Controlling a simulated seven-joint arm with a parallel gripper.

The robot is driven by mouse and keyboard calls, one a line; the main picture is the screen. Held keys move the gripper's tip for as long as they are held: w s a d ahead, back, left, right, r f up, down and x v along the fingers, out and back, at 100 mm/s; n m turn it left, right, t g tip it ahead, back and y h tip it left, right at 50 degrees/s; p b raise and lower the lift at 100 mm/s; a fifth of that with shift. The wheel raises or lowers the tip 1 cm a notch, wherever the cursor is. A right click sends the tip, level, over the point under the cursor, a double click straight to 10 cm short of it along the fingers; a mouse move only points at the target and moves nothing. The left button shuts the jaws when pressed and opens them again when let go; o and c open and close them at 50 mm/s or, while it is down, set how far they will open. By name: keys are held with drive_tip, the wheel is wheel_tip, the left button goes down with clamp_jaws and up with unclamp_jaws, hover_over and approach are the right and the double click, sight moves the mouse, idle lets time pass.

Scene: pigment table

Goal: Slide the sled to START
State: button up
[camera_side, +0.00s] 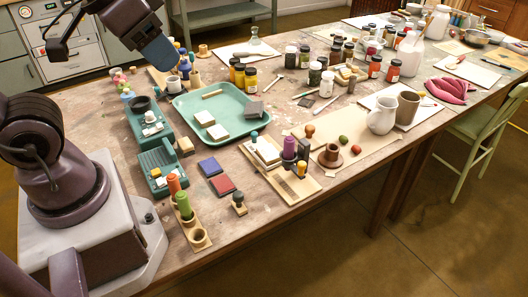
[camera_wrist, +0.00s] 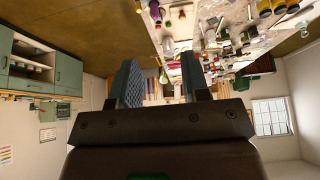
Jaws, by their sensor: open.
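A pale wooden track board (camera_side: 300,190) lies near the front edge of the table in the side view. A purple cylinder with a dark lower part (camera_side: 289,148) stands on it. A pale block (camera_side: 267,150) with a teal knob sits at its far left end. I cannot tell which piece is the sled, and no START mark is readable. My gripper (camera_side: 163,58) is high above the back left of the table, well away from the board. In the wrist view my gripper (camera_wrist: 159,72) has its two fingers apart with nothing between them.
A teal tray (camera_side: 257,98) with blocks lies behind the board.

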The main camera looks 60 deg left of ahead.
drive_tip(key=shift+o, duration=0.3)
drive_tip(key=m+g, duration=0.6)
drive_tip(key=m, duration=0.3)
hover_over(254, 133)
wheel_tip(254, 133, down, 19)
wheel_tip(254, 133, down, 13)
clamp_jaws()
